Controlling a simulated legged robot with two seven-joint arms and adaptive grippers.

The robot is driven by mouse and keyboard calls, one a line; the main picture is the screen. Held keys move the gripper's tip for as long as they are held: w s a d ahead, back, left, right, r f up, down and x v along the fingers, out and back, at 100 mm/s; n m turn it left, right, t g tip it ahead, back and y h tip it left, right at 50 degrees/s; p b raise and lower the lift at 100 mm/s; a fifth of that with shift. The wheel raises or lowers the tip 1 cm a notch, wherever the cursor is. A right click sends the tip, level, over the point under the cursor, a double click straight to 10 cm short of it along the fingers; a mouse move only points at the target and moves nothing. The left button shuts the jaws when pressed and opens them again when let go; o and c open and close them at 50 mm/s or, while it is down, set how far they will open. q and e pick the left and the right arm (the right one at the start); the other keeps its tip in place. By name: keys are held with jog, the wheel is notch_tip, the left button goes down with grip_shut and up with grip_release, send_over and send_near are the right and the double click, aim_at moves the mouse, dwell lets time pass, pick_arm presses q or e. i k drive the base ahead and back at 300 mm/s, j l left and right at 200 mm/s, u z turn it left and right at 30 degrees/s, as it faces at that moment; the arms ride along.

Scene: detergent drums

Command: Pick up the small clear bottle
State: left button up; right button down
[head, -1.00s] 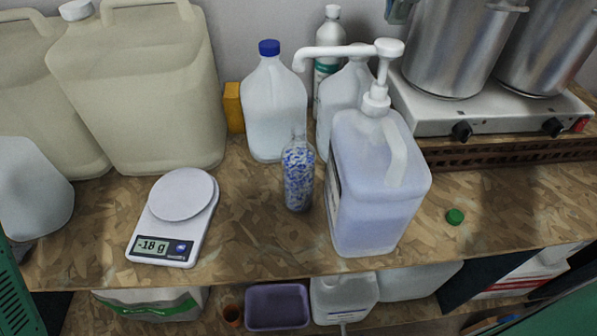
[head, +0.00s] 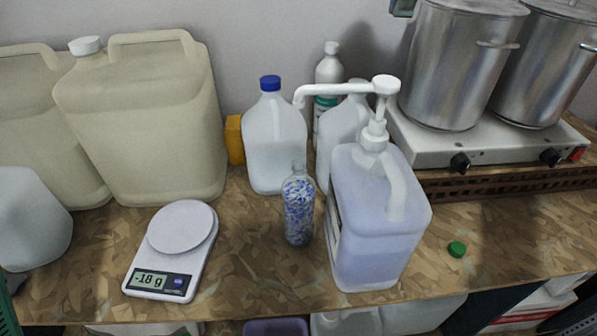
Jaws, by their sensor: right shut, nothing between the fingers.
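The small clear bottle (head: 298,212) stands upright on the wood-chip board shelf (head: 250,270), near the middle of the head view. Blue and white bits fill most of it, and its narrow neck is clear. It stands just left of the large pump jug (head: 375,225). My left gripper is not in view.
A white jug with a blue cap (head: 275,145) stands behind the bottle. A scale (head: 170,250) reading -18 g lies to the left, by large beige canisters (head: 150,130). A hot plate (head: 480,150) with pots stands right. Board around the green cap (head: 457,249) is clear.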

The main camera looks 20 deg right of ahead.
aim_at(298, 189)
jog(key=k, duration=1)
